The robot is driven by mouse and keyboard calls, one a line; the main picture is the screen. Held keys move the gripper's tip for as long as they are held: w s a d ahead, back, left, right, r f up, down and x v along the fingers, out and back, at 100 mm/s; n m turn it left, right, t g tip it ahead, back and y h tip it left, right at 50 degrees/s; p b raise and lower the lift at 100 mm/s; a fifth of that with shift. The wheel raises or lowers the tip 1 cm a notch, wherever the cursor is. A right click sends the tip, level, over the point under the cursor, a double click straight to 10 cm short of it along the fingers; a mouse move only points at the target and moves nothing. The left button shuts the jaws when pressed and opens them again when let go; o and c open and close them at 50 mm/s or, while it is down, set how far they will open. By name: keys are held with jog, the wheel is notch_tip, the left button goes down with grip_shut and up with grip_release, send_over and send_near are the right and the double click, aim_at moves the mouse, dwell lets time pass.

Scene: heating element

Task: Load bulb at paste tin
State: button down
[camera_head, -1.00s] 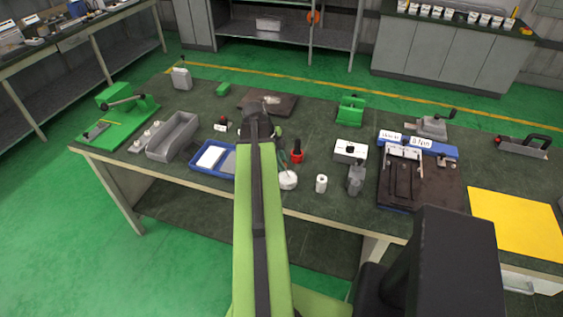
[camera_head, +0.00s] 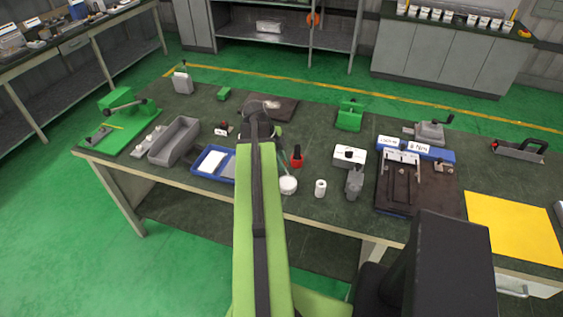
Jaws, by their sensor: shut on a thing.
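The paste tin appears to be the small round white pot (camera_head: 288,185) near the front of the bench, just right of my arm. My gripper (camera_head: 277,135) is mostly hidden behind my own arm and wrist, above and behind the tin. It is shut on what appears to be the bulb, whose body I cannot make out. A thin pale stem (camera_head: 284,164) slants down from the gripper toward the tin's top. I cannot tell whether its tip is inside the tin or only above it.
A red and black piece (camera_head: 297,157) stands close behind the tin. A white roll (camera_head: 320,188) and a grey device (camera_head: 354,182) stand to the right. A blue tray (camera_head: 228,178) lies left of my arm. A white box (camera_head: 350,156) is behind the roll.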

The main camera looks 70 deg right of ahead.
notch_tip(320, 180, up, 4)
jog(key=p, duration=0.3)
jog(key=shift+r, duration=0.1)
